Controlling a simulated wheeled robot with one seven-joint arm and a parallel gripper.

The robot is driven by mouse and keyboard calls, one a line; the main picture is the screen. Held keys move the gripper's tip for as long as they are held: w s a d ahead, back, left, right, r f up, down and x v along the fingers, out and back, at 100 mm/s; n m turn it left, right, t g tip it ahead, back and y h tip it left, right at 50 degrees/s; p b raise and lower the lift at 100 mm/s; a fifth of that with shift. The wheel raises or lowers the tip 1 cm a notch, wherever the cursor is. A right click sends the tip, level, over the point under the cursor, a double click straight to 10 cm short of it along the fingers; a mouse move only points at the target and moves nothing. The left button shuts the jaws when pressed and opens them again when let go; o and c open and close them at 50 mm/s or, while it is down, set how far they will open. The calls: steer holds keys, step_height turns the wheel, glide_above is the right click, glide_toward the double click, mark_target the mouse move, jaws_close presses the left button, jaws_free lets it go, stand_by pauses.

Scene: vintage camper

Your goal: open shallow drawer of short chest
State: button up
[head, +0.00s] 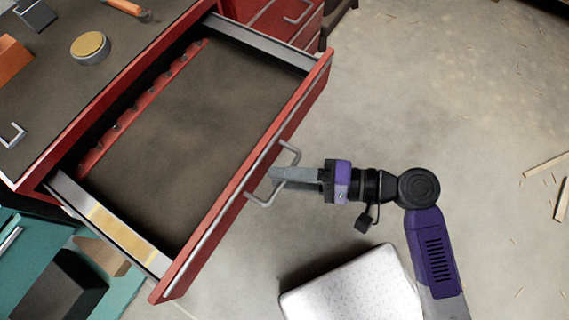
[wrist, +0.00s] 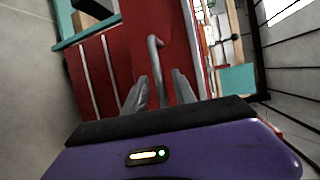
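The red chest (head: 110,75) stands at the left in the head view. Its shallow drawer (head: 215,100) is pulled well out and looks empty, with a dark bottom and a red toothed strip along the back. A grey bar handle (head: 264,202) sits on the drawer front, and it also shows in the wrist view (wrist: 155,60). My gripper (head: 274,176) is at this handle. In the wrist view its two fingers (wrist: 160,80) stand apart, with the handle bar between them and a gap on each side.
A round tin (head: 90,48) and an orange-handled tool (head: 126,7) are on the chest top. A white dotted box or cushion (head: 352,290) is on the floor beside my arm. Wood strips (head: 545,167) lie at the far right. Teal shelving (head: 30,250) is at lower left.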

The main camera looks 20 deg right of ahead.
steer(key=v, duration=0.7)
steer(key=shift+s+d+r, duration=0.15)
steer(key=shift+s+d, duration=0.05)
steer(key=shift+d, duration=0.1)
stand_by(0.4)
